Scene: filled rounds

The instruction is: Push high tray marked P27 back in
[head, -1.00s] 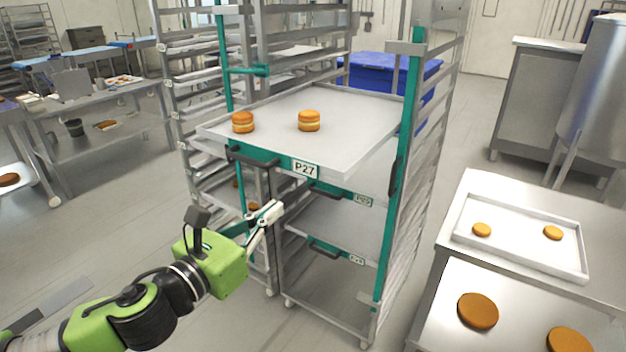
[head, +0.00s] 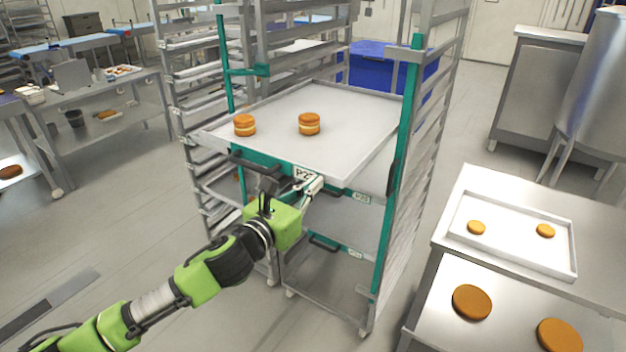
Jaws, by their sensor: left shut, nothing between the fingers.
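The high tray marked P27 (head: 350,150) sticks out of the front of the rack (head: 408,130) toward me. Two filled rounds stand on it, one at the left (head: 245,125) and one near the middle (head: 309,124). Its green front edge has a dark handle and the P27 label (head: 303,173), which my gripper partly covers. My left gripper (head: 317,183) is shut and empty, with its fingertips at the front edge beside the label. I cannot tell whether they touch it. My right gripper is not in view.
Lower trays with green fronts, one labelled (head: 361,198), sit below in the rack. A blue bin (head: 370,62) stands behind.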

